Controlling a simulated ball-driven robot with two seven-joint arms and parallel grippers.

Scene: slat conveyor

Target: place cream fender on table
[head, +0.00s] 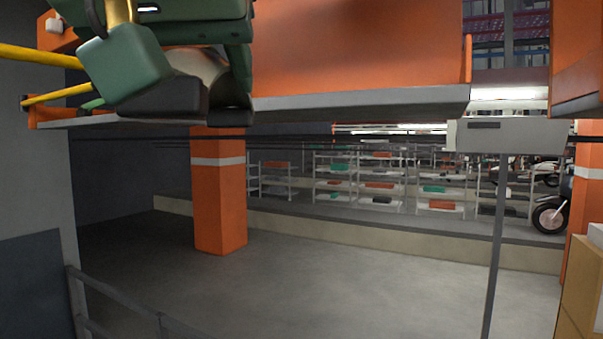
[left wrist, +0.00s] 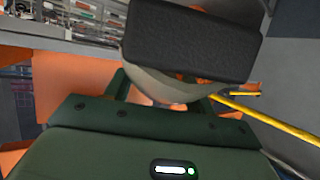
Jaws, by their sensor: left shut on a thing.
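The cream fender (head: 196,63) is a pale curved piece, mostly hidden between the dark pads of my left gripper (head: 203,98). The gripper is green and shut on the fender at the upper left of the head view. In the left wrist view the fender (left wrist: 165,85) shows as a rounded cream edge below a black finger pad (left wrist: 190,42). The gripper and fender overlap a grey-edged ledge (head: 360,101) with an orange panel; I cannot tell whether they touch it. I cannot tell which surface is the table. My right gripper is not in view.
An orange pillar (head: 219,195) stands on open grey floor. A pale box-like top (head: 513,135) on a thin post is at right. Shelves (head: 375,180) with coloured parts and a motorcycle wheel (head: 550,217) are behind. Yellow bars (head: 40,57) are at far left.

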